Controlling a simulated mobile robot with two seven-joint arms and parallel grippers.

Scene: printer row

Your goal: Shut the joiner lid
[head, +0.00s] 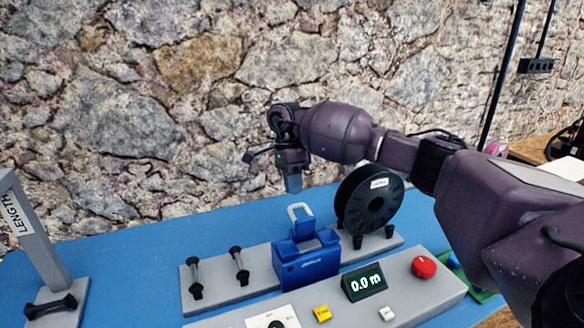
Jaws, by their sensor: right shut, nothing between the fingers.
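The blue joiner (308,268) sits on the grey base plate, in the lower middle of the head view. A blue upright part with a pale loop handle (300,212) stands up at its back; it looks like the lid, raised open. My right gripper (293,186) points down, shut and empty, above and slightly behind the loop, apart from it in the picture. My left gripper is not in view.
A black spool (370,200) stands right of the joiner, under my right forearm. Black pegs (239,262) stand to its left. In front is a panel with a display (364,282) and red button (424,267).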

